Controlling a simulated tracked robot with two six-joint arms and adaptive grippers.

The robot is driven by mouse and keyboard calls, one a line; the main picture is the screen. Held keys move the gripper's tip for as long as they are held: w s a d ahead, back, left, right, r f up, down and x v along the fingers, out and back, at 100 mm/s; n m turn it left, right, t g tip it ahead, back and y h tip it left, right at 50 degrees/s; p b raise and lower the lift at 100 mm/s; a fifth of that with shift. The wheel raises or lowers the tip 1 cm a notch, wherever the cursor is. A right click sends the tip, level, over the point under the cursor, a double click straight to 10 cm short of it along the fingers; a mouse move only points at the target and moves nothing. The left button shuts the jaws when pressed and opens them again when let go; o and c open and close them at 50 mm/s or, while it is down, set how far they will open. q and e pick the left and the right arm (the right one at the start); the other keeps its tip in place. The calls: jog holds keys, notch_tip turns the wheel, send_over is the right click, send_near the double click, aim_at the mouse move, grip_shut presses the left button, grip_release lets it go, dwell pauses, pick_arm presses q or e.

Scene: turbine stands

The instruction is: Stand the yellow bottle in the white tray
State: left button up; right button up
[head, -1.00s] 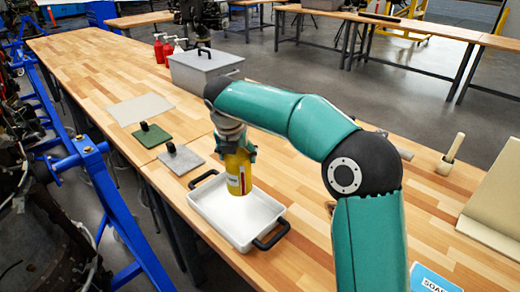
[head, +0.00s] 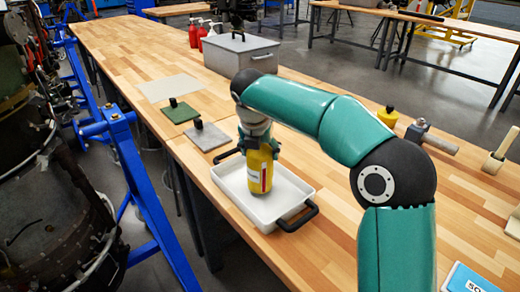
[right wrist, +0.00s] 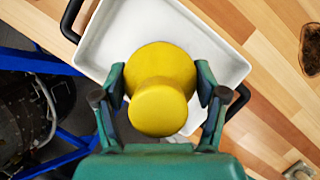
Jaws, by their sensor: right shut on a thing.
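The yellow bottle (head: 260,172) is upright over the floor of the white tray (head: 290,192), its base within the tray's outline. I cannot tell whether its base touches the tray. My right gripper (head: 262,146) is shut around the upper part of the bottle. In the right wrist view, the bottle (right wrist: 160,108) is seen from above between the two fingers, with the tray (right wrist: 110,35) behind it. The tray has black handles at both ends and holds nothing else that I can see. My left gripper is not in view.
A grey pad (head: 207,137) and a green pad (head: 182,112), each with a black knob, lie beyond the tray. A grey lidded box (head: 240,55) and red bottles stand farther back. A grey-headed tool (head: 430,138) and a yellow item (head: 388,116) lie right of my arm.

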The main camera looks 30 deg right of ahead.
jog(key=shift+f, duration=0.75)
jog(key=o, duration=1.7)
jog(key=shift+o, duration=0.2)
jog(key=shift+p+v, duration=2.75)
jog(key=shift+v, duration=0.85)
